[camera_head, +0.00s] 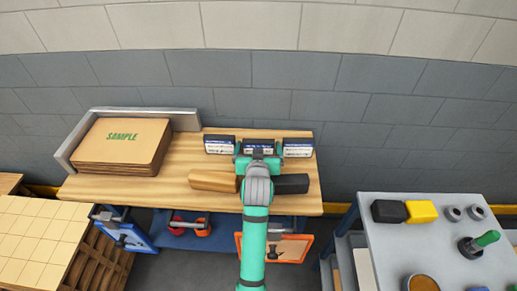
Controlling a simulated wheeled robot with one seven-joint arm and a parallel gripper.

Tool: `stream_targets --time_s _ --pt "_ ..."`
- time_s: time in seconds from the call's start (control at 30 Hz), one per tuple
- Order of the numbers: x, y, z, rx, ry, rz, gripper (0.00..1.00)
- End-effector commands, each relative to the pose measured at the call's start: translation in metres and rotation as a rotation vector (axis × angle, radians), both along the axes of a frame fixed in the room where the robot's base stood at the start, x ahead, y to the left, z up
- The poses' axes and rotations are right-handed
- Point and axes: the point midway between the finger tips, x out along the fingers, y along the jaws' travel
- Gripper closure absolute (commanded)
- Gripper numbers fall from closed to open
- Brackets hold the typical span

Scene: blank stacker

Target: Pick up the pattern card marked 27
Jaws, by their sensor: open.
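No number 27 can be read in the head view, so I cannot tell which thing is the card marked 27. Three small dark-and-white labelled pieces stand at the back of the wooden bench: a left one (220,146), a middle one (258,145) and a right one (298,148). Their print is too small to read. My gripper (258,157) is open in front of the middle piece and covers its lower part. The arm hides any contact. Below the bench hang a blue-framed card (124,236) and an orange-framed card (290,248), each with a dark shape.
A stack of brown sheets marked SAMPLE (122,137) lies in a grey corner fence (150,111) at left. A wooden block (213,181) and a black block (292,184) flank my wrist. A grey table (385,245) at right holds black and yellow blocks.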

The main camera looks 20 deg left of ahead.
Motion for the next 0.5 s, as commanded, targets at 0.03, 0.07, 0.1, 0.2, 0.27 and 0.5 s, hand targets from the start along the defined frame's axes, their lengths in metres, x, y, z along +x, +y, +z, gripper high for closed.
stream_targets --time_s 0.03,0.07,0.1,0.2,0.27,0.5 --pt "0.0001 0.0000 0.0000 0.000 0.000 0.000 0.05" --pt "0.0000 -0.0001 0.0000 0.000 0.000 0.000 0.05" --pt "0.0000 -0.0001 -0.0001 0.000 0.000 0.000 0.05" --pt "-0.0001 -0.0001 -0.0001 0.000 0.000 0.000 0.17" --pt "-0.0002 -0.0002 -0.0001 0.000 0.000 0.000 0.31" --pt "-0.0002 -0.0002 0.0001 0.000 0.000 0.000 0.40"
